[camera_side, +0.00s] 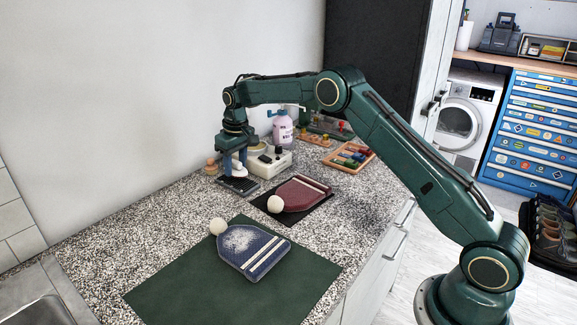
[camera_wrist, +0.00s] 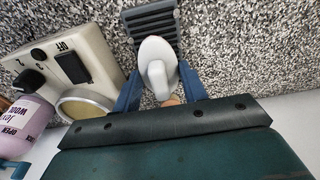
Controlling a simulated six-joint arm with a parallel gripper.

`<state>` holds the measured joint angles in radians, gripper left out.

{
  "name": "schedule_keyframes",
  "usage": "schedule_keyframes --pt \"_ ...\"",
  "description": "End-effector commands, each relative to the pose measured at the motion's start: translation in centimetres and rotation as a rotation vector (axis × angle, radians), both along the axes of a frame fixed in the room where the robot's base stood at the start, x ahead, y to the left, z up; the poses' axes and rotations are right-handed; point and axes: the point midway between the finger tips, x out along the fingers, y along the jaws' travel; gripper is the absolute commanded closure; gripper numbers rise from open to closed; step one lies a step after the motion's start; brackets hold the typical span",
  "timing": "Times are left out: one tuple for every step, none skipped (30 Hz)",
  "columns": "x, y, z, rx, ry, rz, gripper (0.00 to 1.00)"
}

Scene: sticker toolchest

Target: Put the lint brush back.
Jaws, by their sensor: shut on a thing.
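The lint brush (camera_wrist: 156,54) shows in the wrist view as a pale grey, rounded body with a raised white handle. My gripper (camera_side: 236,170) points down, and its blue fingers (camera_wrist: 160,88) are shut on the brush from both sides. A dark grey ribbed tray (camera_wrist: 150,18) lies right under and beyond the brush. In the side view this tray (camera_side: 240,187) is directly below my fingers. I cannot tell whether the brush touches it. In the side view the fingers hide most of the brush.
A beige control box (camera_side: 268,160) with knobs stands close beside my gripper, with a lavender bottle (camera_side: 283,128) behind. A blue knit hat (camera_side: 255,250) with pale lint lies on a green mat (camera_side: 165,295). A maroon hat (camera_side: 300,194) lies on a black mat.

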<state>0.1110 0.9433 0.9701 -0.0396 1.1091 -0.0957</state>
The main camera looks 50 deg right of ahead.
Motion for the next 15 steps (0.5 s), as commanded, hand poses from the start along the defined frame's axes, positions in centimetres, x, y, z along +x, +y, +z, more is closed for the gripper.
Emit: schedule_keyframes --pt "0.0 0.0 -0.7 0.0 0.001 0.0 0.86" --pt "0.0 0.0 -1.0 0.0 0.001 0.0 0.86" --pt "0.0 0.0 -1.4 0.0 0.001 0.0 0.86" --pt "0.0 0.0 -1.7 0.0 0.001 0.0 0.86" --pt "0.0 0.0 -2.0 0.0 0.001 0.0 0.86" --pt "0.0 0.0 -2.3 0.0 0.0 0.0 0.86" --pt "0.0 0.0 -2.4 0.0 0.0 0.0 0.86" --pt "0.0 0.0 -2.5 0.0 0.0 0.0 0.86" --pt "0.0 0.0 -2.5 0.0 -0.001 0.0 0.86" --pt "0.0 0.0 -2.5 0.0 -0.001 0.0 0.86" --pt "0.0 0.0 -2.5 0.0 -0.001 0.0 0.86" --pt "0.0 0.0 -2.5 0.0 -0.001 0.0 0.86" --pt "0.0 0.0 -2.5 0.0 -0.001 0.0 0.86" --pt "0.0 0.0 -2.5 0.0 -0.001 0.0 0.86" --pt "0.0 0.0 -2.5 0.0 -0.001 0.0 0.86"
